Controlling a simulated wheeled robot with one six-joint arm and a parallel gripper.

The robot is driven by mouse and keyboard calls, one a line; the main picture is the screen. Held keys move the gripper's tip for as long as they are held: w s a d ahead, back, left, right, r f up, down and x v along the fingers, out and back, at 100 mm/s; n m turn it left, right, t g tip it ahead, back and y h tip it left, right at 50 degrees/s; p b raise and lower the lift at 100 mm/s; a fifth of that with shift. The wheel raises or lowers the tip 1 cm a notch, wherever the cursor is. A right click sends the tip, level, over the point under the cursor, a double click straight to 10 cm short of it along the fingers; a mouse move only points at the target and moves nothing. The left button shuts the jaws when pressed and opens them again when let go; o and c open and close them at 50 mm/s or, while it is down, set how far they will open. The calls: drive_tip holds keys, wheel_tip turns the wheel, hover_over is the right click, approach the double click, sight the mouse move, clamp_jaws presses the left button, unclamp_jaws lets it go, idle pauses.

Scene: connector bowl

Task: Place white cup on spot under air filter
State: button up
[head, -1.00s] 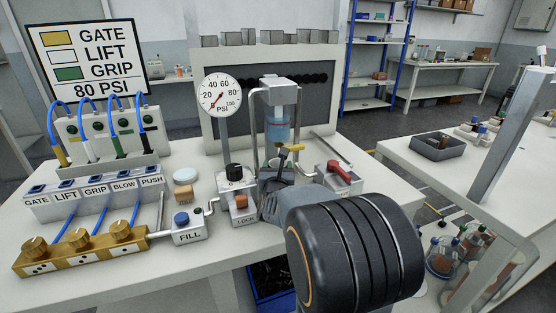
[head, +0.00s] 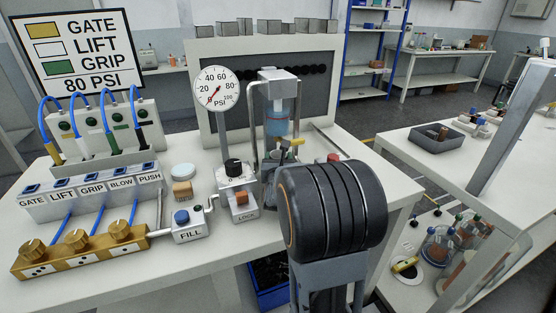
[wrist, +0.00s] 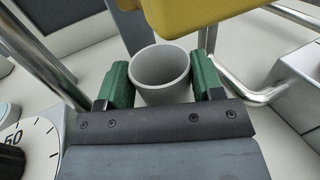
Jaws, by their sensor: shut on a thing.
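The white cup (wrist: 160,68) is upright with its open mouth showing in the wrist view. My gripper (wrist: 161,74) is shut on it, with a green finger on each side. The air filter (head: 277,122), with a blue-tinted bowl and grey metal cap, hangs in a metal pipe frame in the head view. A yellow lever (wrist: 200,14) looms above and close to the cup in the wrist view; its yellow handle (head: 297,142) also shows below the filter in the head view.
A pressure gauge (head: 215,88) and a lock block (head: 238,195) stand left of the filter. Shiny pipes (wrist: 230,88) run close to the right finger. A red handle (head: 334,157) is partly hidden behind my arm.

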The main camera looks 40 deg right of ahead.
drive_tip(key=shift+f, duration=0.15)
drive_tip(key=o, duration=0.7)
drive_tip(key=shift+s+a+r+p, duration=0.1)
drive_tip(key=shift+a+r+p, duration=0.05)
drive_tip(key=shift+r+p, duration=0.25)
drive_tip(key=v, duration=0.3)
drive_tip(key=b+v, duration=0.1)
drive_tip(key=v, duration=0.2)
drive_tip(key=b+v, duration=0.1)
drive_tip(key=v, duration=0.2)
drive_tip(key=shift+s+f, duration=0.1)
drive_tip(key=shift+f, duration=0.25)
drive_tip(key=b, duration=0.3)
drive_tip(key=shift+s+a+f, duration=0.1)
drive_tip(key=shift+s+a, duration=0.15)
drive_tip(key=shift+s, duration=0.05)
drive_tip(key=shift+s+a+r+b, duration=0.25)
drive_tip(key=shift+s+a+b, duration=0.4)
drive_tip(key=shift+b, duration=0.65)
drive_tip(key=shift+d, duration=0.1)
